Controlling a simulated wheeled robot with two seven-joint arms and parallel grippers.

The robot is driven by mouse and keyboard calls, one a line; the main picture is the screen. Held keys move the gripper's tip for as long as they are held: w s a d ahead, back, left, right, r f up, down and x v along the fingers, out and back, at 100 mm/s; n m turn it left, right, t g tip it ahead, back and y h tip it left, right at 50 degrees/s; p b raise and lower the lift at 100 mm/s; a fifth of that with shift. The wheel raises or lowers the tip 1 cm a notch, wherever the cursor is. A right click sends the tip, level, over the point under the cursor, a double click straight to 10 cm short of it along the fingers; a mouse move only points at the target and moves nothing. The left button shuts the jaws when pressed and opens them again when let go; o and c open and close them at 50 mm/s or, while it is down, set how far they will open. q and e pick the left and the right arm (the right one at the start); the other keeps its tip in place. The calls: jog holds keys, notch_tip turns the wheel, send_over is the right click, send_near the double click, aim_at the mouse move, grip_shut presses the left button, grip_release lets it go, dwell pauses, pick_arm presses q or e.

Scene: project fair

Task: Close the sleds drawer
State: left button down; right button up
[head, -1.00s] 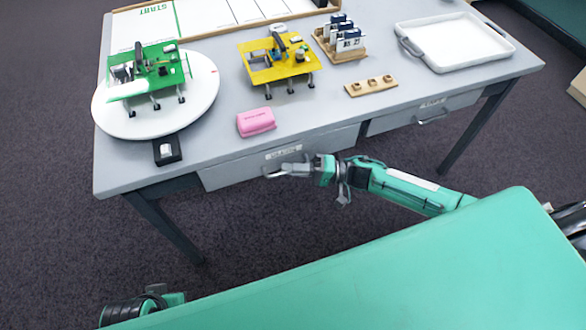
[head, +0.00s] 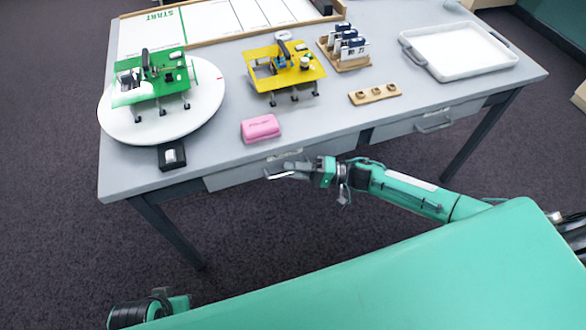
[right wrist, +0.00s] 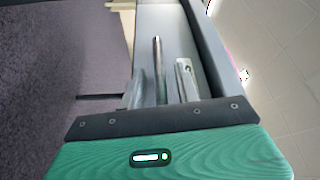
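The left drawer (head: 235,176) under the grey table has a pale label, too blurred to read, partly under the tabletop edge. Its front sits close under that edge; I cannot tell if a small gap remains. My right gripper (head: 289,170) is at this drawer's handle. In the right wrist view the handle bar (right wrist: 160,70) stands between my two spread fingers (right wrist: 161,88), with room showing on both sides. The right drawer (head: 405,128) has its own handle (head: 433,122) and looks flush. My left gripper is not clearly visible; only part of my left arm shows at the lower left.
On the grey table (head: 330,120) stand a white turntable (head: 115,125) with a green model, a yellow model (head: 265,72), a pink block (head: 261,128), a small wooden holder (head: 375,94) and a white tray (head: 455,48). A table leg (head: 170,235) stands left of the drawer.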

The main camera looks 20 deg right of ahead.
jog(key=v, duration=1.3)
jog(key=shift+d, duration=0.25)
jog(key=shift+s+f, duration=0.1)
